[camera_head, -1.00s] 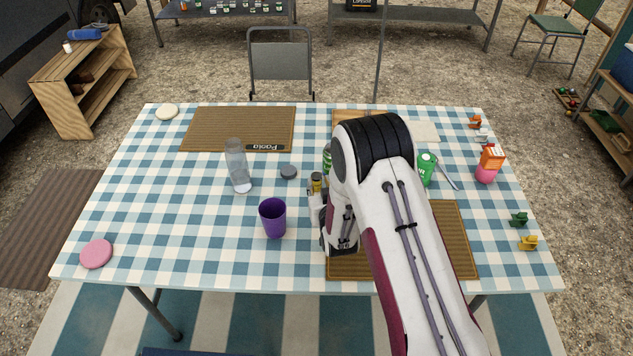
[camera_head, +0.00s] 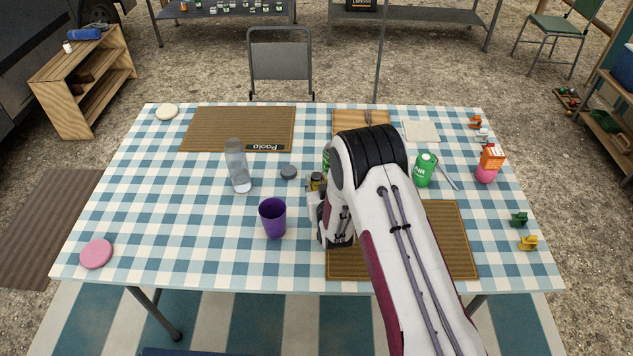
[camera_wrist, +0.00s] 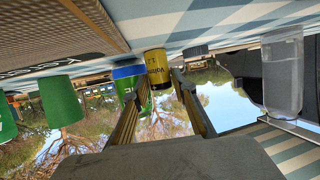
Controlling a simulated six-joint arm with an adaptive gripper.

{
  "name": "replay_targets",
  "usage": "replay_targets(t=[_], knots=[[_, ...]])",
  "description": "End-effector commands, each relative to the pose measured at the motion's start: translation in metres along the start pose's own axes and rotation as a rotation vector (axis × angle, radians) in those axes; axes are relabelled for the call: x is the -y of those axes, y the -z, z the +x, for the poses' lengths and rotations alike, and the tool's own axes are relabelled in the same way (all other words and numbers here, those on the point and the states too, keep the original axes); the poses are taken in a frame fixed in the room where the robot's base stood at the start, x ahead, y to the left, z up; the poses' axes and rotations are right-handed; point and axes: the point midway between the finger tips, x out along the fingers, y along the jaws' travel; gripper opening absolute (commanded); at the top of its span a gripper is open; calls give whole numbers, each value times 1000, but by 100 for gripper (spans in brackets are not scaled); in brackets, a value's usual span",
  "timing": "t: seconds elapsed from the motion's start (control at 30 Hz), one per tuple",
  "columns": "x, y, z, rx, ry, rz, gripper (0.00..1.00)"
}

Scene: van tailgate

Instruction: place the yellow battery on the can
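The yellow battery (camera_head: 317,181) stands on the checked cloth beside the tip of my gripper (camera_head: 314,194). In the wrist view, which is upside down, the yellow battery (camera_wrist: 157,66) with its dark end shows between and beyond the two fingertips (camera_wrist: 161,84). The fingers are apart, and I see no clear grip on it. A green can (camera_head: 424,170) with white lettering stands right of my arm. Another green cylinder (camera_head: 326,158) is mostly hidden behind my arm; a green one with a blue band (camera_wrist: 126,84) shows close beside the battery in the wrist view.
A purple cup (camera_head: 273,218) stands left of my gripper, with a clear bottle (camera_head: 238,166) and a dark round lid (camera_head: 289,172) behind it. A brown mat (camera_head: 452,240) lies under my arm. The left front of the table is mostly clear, apart from a pink disc (camera_head: 97,254).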

Motion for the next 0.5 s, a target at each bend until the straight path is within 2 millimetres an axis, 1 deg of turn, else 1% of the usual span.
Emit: replay_targets(t=[0.1,0.2,0.5], knots=[[0,1,10,-2,0,0,27],[0,1,15,-1,0,0,27],[0,1,19,-1,0,-1,27]])
